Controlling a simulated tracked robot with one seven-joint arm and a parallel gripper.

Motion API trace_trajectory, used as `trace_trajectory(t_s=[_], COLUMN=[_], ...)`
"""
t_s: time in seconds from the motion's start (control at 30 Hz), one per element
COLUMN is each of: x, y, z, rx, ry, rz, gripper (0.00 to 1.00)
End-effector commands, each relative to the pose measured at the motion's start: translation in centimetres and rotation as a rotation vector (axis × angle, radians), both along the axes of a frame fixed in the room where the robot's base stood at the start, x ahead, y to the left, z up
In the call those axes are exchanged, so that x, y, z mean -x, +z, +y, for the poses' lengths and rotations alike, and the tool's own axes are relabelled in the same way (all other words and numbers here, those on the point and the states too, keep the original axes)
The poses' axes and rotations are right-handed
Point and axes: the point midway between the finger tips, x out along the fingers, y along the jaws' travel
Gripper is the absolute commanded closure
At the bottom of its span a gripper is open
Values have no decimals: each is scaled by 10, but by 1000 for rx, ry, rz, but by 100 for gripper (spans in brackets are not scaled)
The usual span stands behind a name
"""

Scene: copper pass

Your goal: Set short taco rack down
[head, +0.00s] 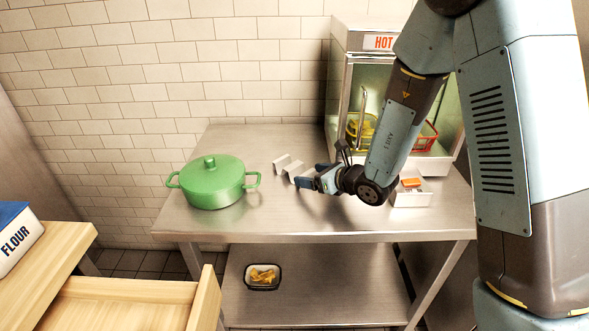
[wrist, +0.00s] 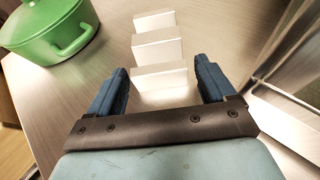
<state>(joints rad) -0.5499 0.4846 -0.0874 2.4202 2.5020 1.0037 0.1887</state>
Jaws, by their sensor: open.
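The short taco rack (head: 283,164) is a pale zigzag metal piece on the steel table, to the right of the green pot. In the wrist view the rack (wrist: 157,47) runs away from my gripper, with its near end between the fingers. My gripper (head: 312,181) is open, with one blue finger (wrist: 112,92) on each side of the rack's near end and a gap showing at each side. The rack appears to rest on the table. In the head view my gripper hides part of the rack's right end.
A green lidded pot (head: 213,186) stands left of the rack. A glass-sided HOT cabinet (head: 338,90) with baskets stands behind my arm. A white tray (head: 411,199) with orange contents sits at the right. A dark-rimmed dish (head: 262,287) is on the lower shelf. The table's front middle is clear.

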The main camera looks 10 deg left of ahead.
Motion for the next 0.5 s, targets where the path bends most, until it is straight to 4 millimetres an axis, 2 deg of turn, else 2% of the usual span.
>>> trace_trajectory(t_s=[0.1, 0.3, 0.5], x=[-1, -3, -4], y=[-3, -3, -3], z=[6, 4, 2], rx=[1, 0, 0], ry=[0, -5, -8], rz=[1, 0, 0], gripper=[17, 18, 37])
